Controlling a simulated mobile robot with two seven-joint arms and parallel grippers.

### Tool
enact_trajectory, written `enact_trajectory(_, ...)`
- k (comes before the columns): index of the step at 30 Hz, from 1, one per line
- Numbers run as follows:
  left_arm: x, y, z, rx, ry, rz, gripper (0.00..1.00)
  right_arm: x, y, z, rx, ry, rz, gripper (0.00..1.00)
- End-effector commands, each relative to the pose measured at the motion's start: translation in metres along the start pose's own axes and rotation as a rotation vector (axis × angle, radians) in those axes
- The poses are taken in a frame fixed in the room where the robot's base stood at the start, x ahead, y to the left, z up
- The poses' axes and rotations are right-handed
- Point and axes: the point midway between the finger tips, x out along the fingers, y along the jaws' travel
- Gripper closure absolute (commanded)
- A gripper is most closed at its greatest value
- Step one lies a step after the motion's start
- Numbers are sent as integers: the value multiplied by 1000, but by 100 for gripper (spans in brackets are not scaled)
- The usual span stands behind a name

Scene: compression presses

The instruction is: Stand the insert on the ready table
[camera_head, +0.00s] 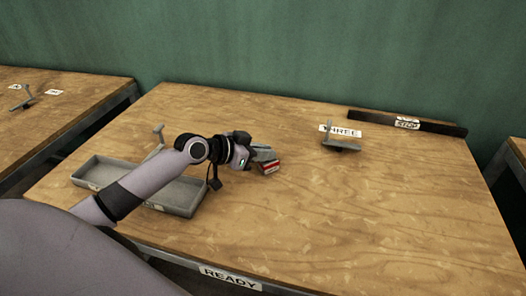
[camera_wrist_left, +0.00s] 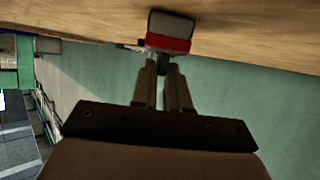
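The insert (camera_head: 266,162) is a small grey block with a red band and a whitish patch. It is at the tips of my left gripper (camera_head: 250,156), over the middle-left of the ready table (camera_head: 330,220). In the left wrist view the insert (camera_wrist_left: 170,30) sits beyond the fingertips. The left gripper (camera_wrist_left: 162,72) appears shut on its narrow dark end there. I cannot tell whether the insert touches the wood. The READY label (camera_head: 230,277) is on the table's front edge. My right gripper is not in view.
A shallow grey tray (camera_head: 178,208) lies left, partly behind my arm, with a grey upright piece (camera_head: 158,135) by it. A grey piece (camera_head: 341,146) stands at the THREE label (camera_head: 340,131). A dark STOP bar (camera_head: 440,126) lies at the back right. The right and front wood is clear.

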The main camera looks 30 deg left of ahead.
Motion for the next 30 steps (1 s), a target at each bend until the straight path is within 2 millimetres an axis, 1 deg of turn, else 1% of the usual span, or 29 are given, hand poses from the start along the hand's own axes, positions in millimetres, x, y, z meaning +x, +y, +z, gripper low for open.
enact_trajectory(1,0,0,0,0,-1,0,72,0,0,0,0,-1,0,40)
enact_trajectory(2,0,0,0,0,-1,0,63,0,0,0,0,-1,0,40)
enact_trajectory(3,0,0,0,0,-1,0,60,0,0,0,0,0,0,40)
enact_trajectory(11,0,0,0,0,-1,0,60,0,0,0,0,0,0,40)
enact_trajectory(14,-2,0,-4,0,-1,0,60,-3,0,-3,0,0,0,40)
enact_trajectory(15,-5,-1,-2,1,-2,-1,60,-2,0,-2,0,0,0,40)
enact_trajectory(17,-12,-2,-2,3,-2,-3,60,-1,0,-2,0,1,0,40)
enact_trajectory(24,-53,-1,0,2,-4,-1,60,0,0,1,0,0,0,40)
enact_trajectory(30,-83,0,0,1,-6,0,60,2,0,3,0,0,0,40)
